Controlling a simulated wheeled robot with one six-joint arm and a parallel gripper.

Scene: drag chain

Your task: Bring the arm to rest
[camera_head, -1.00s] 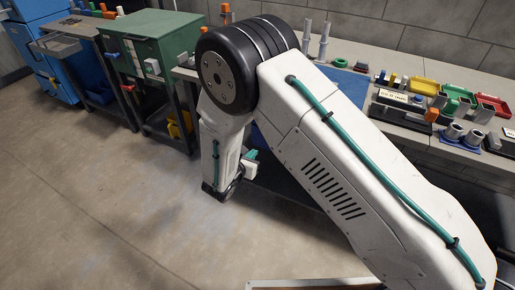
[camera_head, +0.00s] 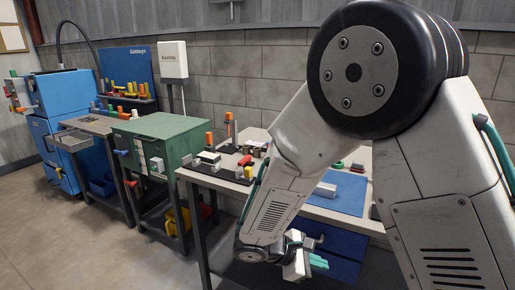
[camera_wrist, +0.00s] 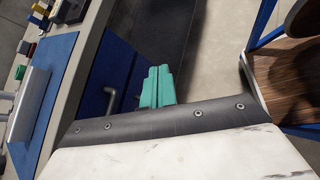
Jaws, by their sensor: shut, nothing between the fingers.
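My arm fills the right half of the head view, bent sharply at its large black elbow joint, with the forearm hanging down to the left. My gripper (camera_head: 318,262) is at its lower end, in front of the workbench (camera_head: 335,217) and below its top. The gripper also shows in the wrist view (camera_wrist: 157,87), where its two teal fingers lie together, empty. They are apart from the blue drawer front and its grey handle (camera_wrist: 112,101) behind them. My arm hides part of the bench.
A blue mat (camera_head: 340,192) lies on the bench, with a black fixture plate (camera_head: 222,170) to its left. A green cabinet (camera_head: 158,140) and a blue machine (camera_head: 70,100) stand further left. A wooden-topped stool or shelf (camera_wrist: 285,85) is at the right in the wrist view. Open floor lies at front left.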

